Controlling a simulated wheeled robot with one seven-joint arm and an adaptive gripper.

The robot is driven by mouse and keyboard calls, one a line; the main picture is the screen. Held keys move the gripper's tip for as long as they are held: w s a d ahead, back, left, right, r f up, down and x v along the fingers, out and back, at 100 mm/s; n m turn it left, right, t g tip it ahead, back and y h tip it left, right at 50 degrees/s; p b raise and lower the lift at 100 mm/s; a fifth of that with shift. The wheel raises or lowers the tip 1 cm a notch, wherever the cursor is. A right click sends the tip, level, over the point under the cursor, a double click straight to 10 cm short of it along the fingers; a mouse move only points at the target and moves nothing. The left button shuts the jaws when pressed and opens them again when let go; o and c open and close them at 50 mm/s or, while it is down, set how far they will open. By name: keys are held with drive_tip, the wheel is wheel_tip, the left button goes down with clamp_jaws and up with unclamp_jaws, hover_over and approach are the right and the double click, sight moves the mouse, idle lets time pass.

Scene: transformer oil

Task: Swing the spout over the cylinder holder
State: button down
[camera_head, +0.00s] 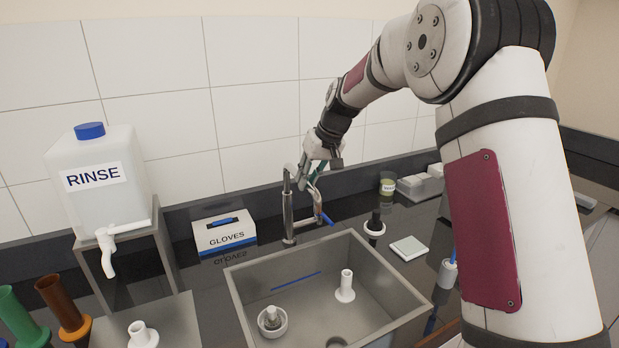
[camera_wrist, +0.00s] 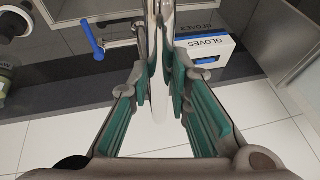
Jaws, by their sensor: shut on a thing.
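The chrome tap (camera_head: 289,215) stands behind the sink, with a blue-tipped lever (camera_head: 327,218) at its right. My gripper (camera_head: 314,170) is at the tap's upper part. In the wrist view, my gripper (camera_wrist: 164,75) has its teal-padded fingers shut on a slim pale metal pipe, the spout (camera_wrist: 160,105). The blue lever (camera_wrist: 92,38) shows at the left there. A white round-based upright holder (camera_head: 345,288) stands in the sink, right of middle. A white cup-like piece (camera_head: 272,322) stands at its front left. I cannot tell which is the cylinder holder.
The steel sink (camera_head: 240,290) lies below the tap. A GLOVES box (camera_head: 225,233) and a RINSE tank (camera_head: 98,175) stand at left. A dark piece on a white base (camera_head: 375,228) and a pale square block (camera_head: 408,248) are at right. Green and brown cylinders stand front left.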

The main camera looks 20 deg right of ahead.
drive_tip(key=shift+s+a+m, duration=0.15)
drive_tip(key=shift+a+m, duration=0.25)
drive_tip(key=shift+a, duration=0.25)
drive_tip(key=w+a+m+t+h, duration=0.1)
drive_tip(key=a+m+h, duration=0.2)
drive_tip(key=a+m, duration=0.3)
drive_tip(key=shift+w+a+m+b, duration=0.25)
drive_tip(key=shift+a+m+b, duration=0.15)
drive_tip(key=shift+a, duration=0.75)
drive_tip(key=c, duration=1.5)
unclamp_jaws()
drive_tip(key=shift+a, duration=0.1)
drive_tip(key=v, duration=1.2)
